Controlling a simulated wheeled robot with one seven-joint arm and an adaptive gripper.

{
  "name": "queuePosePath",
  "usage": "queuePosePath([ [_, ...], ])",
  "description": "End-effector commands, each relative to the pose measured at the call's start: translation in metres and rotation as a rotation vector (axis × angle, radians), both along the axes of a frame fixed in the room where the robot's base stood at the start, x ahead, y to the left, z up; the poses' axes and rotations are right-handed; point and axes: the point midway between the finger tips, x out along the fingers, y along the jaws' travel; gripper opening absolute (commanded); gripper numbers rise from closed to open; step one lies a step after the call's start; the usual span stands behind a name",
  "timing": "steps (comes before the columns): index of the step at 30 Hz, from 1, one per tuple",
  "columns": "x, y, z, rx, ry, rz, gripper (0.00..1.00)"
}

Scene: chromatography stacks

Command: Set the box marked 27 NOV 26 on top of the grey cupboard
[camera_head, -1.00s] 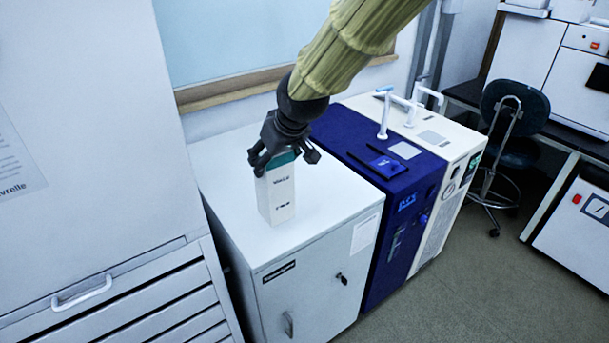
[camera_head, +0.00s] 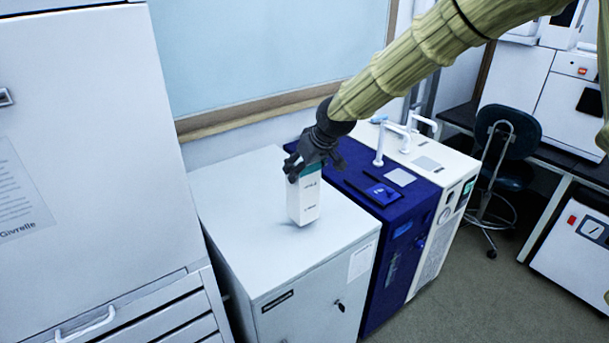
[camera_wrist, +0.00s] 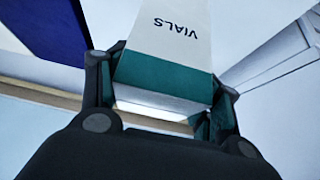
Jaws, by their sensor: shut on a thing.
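A white box with a teal top band (camera_head: 305,200) is upright at the top of the grey cupboard (camera_head: 250,228), near the middle of its top. Its lower end looks at or just above the surface; I cannot tell which. The box (camera_wrist: 172,40) reads VIALS in the wrist view; its date is too small to read. My gripper (camera_head: 312,170) is shut on the box's teal upper end, and its fingers (camera_wrist: 160,95) flank that end in the wrist view.
A dark blue unit (camera_head: 375,185) and a white unit with pipes (camera_head: 440,165) stand right of the cupboard. A tall white cabinet (camera_head: 90,150) stands close on the left. The cupboard top is otherwise clear.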

Motion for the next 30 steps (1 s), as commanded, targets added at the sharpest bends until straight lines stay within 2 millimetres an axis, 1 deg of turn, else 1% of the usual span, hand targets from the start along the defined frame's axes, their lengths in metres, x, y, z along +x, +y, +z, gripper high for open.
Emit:
queuePosePath([
  [2,0.006,-0.004,0.001,0.001,0.000,-0.002,0.19],
  [6,0.004,-0.004,-0.019,-0.002,0.002,-0.001,0.19],
  [10,0.005,-0.004,-0.033,-0.001,0.001,-0.001,0.19],
  [21,0.005,-0.004,-0.038,0.000,-0.001,-0.001,0.19],
  [22,0.005,-0.004,-0.038,0.000,-0.001,-0.001,0.66],
  [25,0.005,-0.004,-0.037,0.000,-0.001,-0.001,0.84],
  [26,0.005,-0.004,-0.037,0.000,-0.001,-0.001,0.85],
  [30,0.005,-0.004,-0.037,0.000,-0.001,-0.001,0.85],
])
